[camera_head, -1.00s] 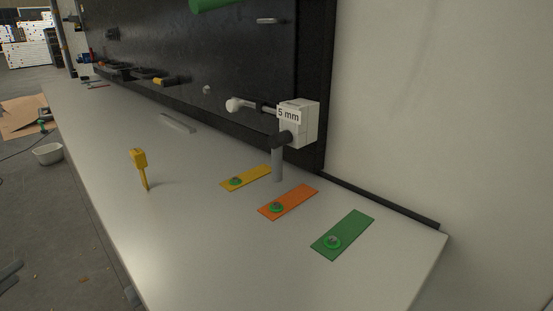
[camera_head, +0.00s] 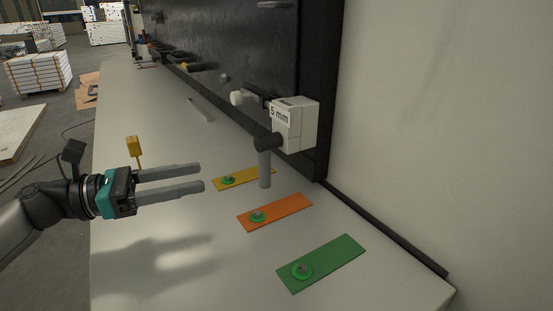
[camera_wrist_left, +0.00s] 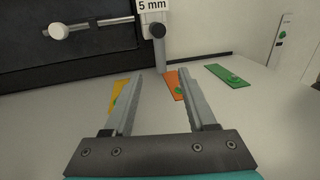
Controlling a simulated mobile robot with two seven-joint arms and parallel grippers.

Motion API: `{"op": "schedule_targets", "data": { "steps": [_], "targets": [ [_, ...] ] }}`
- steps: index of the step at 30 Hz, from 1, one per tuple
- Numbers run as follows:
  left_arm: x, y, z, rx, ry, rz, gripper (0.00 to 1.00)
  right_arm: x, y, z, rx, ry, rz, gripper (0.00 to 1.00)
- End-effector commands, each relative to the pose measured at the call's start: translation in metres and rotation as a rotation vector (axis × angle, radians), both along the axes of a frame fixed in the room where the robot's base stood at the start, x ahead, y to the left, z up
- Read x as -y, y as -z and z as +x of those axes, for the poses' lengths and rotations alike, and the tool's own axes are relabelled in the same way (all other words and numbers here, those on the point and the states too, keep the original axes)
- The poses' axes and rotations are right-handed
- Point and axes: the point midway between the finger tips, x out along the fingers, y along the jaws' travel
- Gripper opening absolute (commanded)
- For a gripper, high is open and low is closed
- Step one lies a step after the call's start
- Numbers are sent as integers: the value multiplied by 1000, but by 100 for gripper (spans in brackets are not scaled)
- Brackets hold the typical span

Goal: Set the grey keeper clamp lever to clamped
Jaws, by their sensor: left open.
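The grey lever (camera_head: 265,168) hangs straight down from a dark round pivot on the white "5 mm" box (camera_head: 296,126), which is mounted by the black panel. The lever also shows in the left wrist view (camera_wrist_left: 160,53), ahead between my fingers. My left gripper (camera_head: 201,177) is open and empty above the bench, its fingers pointing right toward the lever and short of it. In the left wrist view its two fingers (camera_wrist_left: 160,77) are spread apart. My right gripper is not in view.
Yellow (camera_head: 244,178), orange (camera_head: 275,211) and green (camera_head: 322,263) plates with green round pieces lie on the bench (camera_head: 225,285). A yellow tool (camera_head: 133,147) stands behind my left gripper. A white knob on a rod (camera_head: 237,98) sticks out left of the box.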

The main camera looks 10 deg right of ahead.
Motion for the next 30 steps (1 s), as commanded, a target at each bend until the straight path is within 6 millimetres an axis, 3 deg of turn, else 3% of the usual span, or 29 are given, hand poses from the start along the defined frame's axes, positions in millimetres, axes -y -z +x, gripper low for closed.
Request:
{"op": "schedule_targets", "data": {
  "steps": [6,16,22,30],
  "targets": [
    [46,-4,6,-1,4,-3,57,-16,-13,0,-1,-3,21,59],
    [111,-3,17,-1,2,-2,57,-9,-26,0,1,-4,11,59],
    [131,-1,20,-2,-1,-1,57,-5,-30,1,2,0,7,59],
    [135,0,21,-1,-1,0,57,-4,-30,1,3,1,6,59]
  ]
}}
